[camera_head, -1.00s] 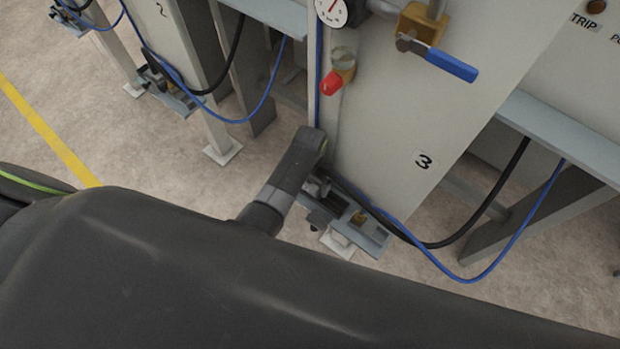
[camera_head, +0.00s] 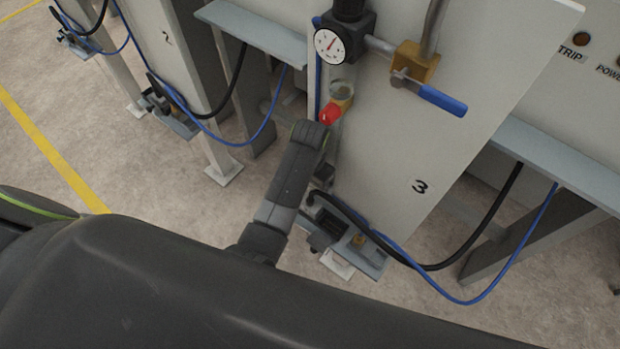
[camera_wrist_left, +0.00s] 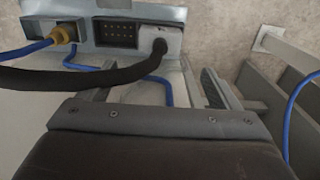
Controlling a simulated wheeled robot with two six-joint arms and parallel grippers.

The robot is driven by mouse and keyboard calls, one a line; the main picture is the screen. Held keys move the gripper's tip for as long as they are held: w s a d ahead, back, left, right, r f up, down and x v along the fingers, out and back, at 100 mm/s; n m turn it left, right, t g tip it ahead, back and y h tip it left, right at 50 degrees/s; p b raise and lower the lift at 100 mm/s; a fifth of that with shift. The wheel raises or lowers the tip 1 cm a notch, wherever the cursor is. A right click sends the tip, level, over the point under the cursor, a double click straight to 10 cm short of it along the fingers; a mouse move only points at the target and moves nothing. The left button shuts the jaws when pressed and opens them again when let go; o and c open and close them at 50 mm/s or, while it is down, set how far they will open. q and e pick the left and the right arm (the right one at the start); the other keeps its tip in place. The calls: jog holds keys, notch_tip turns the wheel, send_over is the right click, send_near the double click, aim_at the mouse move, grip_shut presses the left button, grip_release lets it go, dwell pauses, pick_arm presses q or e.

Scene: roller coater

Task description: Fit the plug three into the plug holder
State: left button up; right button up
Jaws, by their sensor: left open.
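My left gripper (camera_head: 323,178) is partly hidden behind my left wrist in the head view, just above the bracket at station 3. In the left wrist view, its two fingers (camera_wrist_left: 160,88) are spread apart with nothing gripped between them. The light grey plug (camera_wrist_left: 165,42) with a thick black cable is beyond the fingertips. It sits beside a dark multi-pin socket (camera_wrist_left: 115,33) on the grey plug holder (camera_wrist_left: 190,14). The holder also shows in the head view (camera_head: 372,262). I cannot tell how deeply the plug is seated. My right gripper is not in view.
A panel marked 3 (camera_head: 420,187) stands right of my wrist. A gauge (camera_head: 331,46), a red-capped fitting (camera_head: 331,112) and a blue valve handle (camera_head: 442,100) are above. A blue hose (camera_head: 480,301) hangs in a loop at the right. Open floor (camera_head: 90,150) lies left.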

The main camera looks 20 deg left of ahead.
pick_arm(q)
jog(key=shift+r, duration=0.55)
jog(key=shift+n, duration=0.4)
jog(key=s+a+f, duration=0.1)
jog(key=f, duration=0.2)
jog(key=s+a+f, duration=0.1)
jog(key=f, duration=0.3)
jog(key=s+a+f, duration=0.1)
jog(key=s+f, duration=0.1)
jog(key=f, duration=0.2)
jog(key=shift+s+a+f, duration=0.1)
jog(key=shift+a+f, duration=0.05)
jog(key=shift+f, duration=0.1)
jog(key=s+a+f+n, duration=0.1)
jog(key=s+a+f, duration=0.3)
jog(key=s+f, duration=0.5)
jog(key=s+a+f+n, duration=0.1)
jog(key=s+a+f, duration=0.3)
jog(key=s+f, duration=0.5)
jog(key=s+a+f+n, duration=0.1)
jog(key=s+a+f, duration=0.1)
jog(key=s, duration=0.6)
jog(key=s+a+f+t+y, duration=0.1)
jog(key=s+a+f, duration=0.1)
jog(key=s, duration=0.6)
jog(key=shift+s+a+n, duration=0.25)
jog(key=shift+a+n, duration=0.15)
jog(key=shift+a, duration=0.5)
